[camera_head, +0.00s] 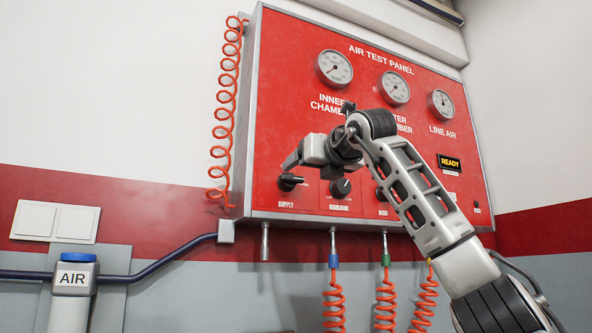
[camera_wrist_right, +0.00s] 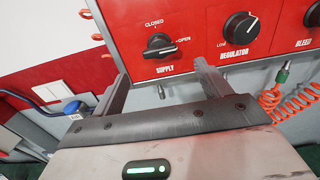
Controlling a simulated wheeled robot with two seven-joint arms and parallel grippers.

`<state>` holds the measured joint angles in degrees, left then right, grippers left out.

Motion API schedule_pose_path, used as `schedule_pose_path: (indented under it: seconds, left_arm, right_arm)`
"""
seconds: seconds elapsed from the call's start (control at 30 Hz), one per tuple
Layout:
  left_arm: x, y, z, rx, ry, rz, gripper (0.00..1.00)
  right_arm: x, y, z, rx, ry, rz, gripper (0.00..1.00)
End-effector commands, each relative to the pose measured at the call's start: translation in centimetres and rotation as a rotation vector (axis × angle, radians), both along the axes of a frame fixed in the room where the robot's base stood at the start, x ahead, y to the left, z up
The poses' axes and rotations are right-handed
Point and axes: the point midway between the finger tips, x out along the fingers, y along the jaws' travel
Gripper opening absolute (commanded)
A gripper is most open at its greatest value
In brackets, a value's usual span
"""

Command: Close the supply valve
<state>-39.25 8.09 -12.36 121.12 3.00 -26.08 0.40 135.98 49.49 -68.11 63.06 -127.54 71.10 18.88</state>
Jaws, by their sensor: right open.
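The supply valve (camera_head: 290,182) is a black knob at the lower left of the red air test panel. In the right wrist view the supply valve (camera_wrist_right: 160,46) has its handle lying roughly level, with CLOSED marked above it and OPEN to its right. The handle's broad end appears to lie toward the OPEN side. My right gripper (camera_head: 288,164) is just above the knob in the head view. In the right wrist view my right gripper (camera_wrist_right: 162,72) is open and empty, its two fingers apart below the knob, not around it. My left gripper is not in view.
The regulator knob (camera_head: 341,187) is right of the valve, and the bleed knob (camera_wrist_right: 315,41) is further right. Gauges (camera_head: 335,68) sit above. A coiled orange hose (camera_head: 226,110) hangs at the panel's left edge. Several fittings and coiled hoses (camera_head: 334,305) hang below.

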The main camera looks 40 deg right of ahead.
Motion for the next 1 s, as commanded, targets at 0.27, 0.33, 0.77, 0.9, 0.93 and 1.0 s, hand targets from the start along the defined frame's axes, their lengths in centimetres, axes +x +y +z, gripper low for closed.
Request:
schedule_pose_path:
  seconds: [0.27, 0.33, 0.77, 0.9, 0.93, 1.0]
  left_arm:
    - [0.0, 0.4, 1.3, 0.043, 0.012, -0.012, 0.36]
    - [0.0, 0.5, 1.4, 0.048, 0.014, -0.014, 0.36]
    - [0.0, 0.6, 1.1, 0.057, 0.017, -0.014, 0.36]
    - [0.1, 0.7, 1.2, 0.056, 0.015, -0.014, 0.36]
    - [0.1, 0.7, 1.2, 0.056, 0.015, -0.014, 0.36]
    - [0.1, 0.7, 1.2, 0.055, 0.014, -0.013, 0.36]
  right_arm:
    - [5.2, -1.6, 0.3, 0.001, 0.003, 0.001, 0.76]
    - [5.9, -1.8, 0.3, 0.0, 0.002, 0.001, 0.76]
    - [7.1, -2.2, 0.0, 0.0, 0.0, 0.002, 0.76]
    - [7.0, -2.2, 0.0, 0.0, 0.0, 0.002, 0.46]
    - [7.0, -2.2, 0.0, 0.0, 0.0, 0.002, 0.37]
    - [7.0, -2.2, 0.0, 0.0, 0.0, 0.002, 0.31]
